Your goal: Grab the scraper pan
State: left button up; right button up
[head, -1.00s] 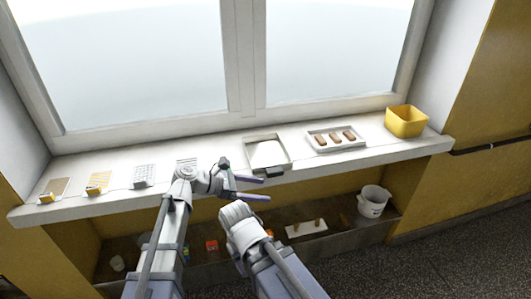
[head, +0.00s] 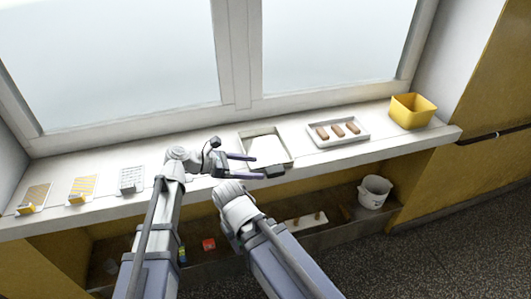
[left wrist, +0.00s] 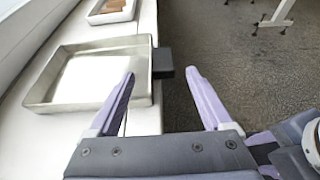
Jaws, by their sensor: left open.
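The scraper pan is a shallow pale metal pan (head: 288,146) on the white sill, with a dark block-like handle (head: 274,171) sticking out past the sill's front edge. In the left wrist view the pan (left wrist: 60,104) lies ahead and left, and its handle (left wrist: 163,62) sits beyond the gap between my fingers. My left gripper (head: 259,167) is open and empty, with its fingertips close to the handle; contact cannot be told. The left gripper also shows in the left wrist view (left wrist: 160,73), one finger overlapping the pan's near corner. My right arm shows, but its gripper does not.
A white tray with several brown bars (head: 359,137) and a yellow bin (head: 412,111) stand right of the pan. Several small flat pieces (head: 82,188) lie at the left. A lower shelf holds a white bucket (head: 375,191). The window is behind the sill.

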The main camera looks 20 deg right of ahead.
aim_at(275, 168)
pick_arm(q)
jog(key=shift+b+x, duration=0.45)
jog(key=shift+x, duration=0.75)
jog(key=shift+r+b+x, duration=0.1)
jog(key=shift+b+x, duration=0.3)
jog(key=shift+x, duration=0.95)
jog(key=shift+r+b+x, duration=0.15)
jog(key=shift+b+x, duration=0.25)
jog(key=shift+x, duration=1)
jog(key=shift+s, duration=0.1)
grip_shut()
